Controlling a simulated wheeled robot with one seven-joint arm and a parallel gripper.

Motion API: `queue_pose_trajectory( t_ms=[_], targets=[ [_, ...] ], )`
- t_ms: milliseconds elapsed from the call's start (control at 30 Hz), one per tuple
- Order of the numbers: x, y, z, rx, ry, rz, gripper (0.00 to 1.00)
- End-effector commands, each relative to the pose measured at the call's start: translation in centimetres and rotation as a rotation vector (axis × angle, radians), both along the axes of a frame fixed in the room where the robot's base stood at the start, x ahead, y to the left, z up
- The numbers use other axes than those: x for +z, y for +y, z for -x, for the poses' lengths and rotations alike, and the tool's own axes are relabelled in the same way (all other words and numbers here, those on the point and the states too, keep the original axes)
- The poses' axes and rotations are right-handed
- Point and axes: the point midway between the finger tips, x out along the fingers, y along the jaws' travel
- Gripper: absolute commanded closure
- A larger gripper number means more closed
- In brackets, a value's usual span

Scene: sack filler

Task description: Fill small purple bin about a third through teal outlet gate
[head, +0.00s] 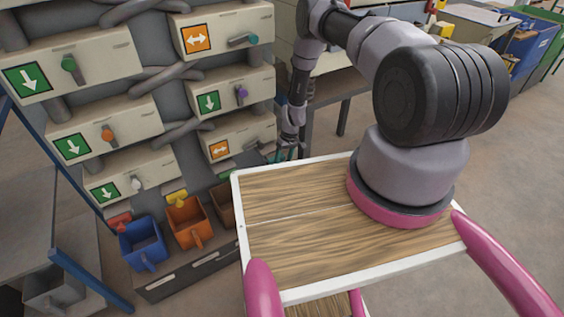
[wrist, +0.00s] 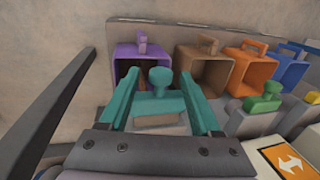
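The small purple bin (wrist: 127,49) stands at the back left of the wrist view, below and beyond the teal outlet gate (wrist: 160,80). Its inside is dark with a brownish patch; I cannot tell how full it is. The gate's teal knob stands up on a flat teal plate. My gripper (wrist: 160,76) is open, with one teal finger on each side of the knob and gaps between knob and fingers. Whether the fingers touch the plate is unclear. In the head view my gripper (head: 288,152) is small and partly hidden; the purple bin is hidden there.
A brown bin (wrist: 204,55), an orange bin (wrist: 247,58) and a blue bin (wrist: 287,66) stand in a row to the right. A green gate (wrist: 264,102) is right of my gripper. Cream hopper boxes (head: 93,60) with coloured handles and grey pipes fill the machine's front.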

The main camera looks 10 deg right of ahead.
Motion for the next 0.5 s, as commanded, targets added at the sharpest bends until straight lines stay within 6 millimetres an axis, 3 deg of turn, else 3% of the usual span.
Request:
queue_pose_trajectory(
  t_ms=[333,500],
  targets=[
    [0.2,0.0,0.0,0.0,0.0,-0.001,0.33],
    [2.4,-0.5,-0.2,0.0,-0.001,0.0,0.33]
  ],
)
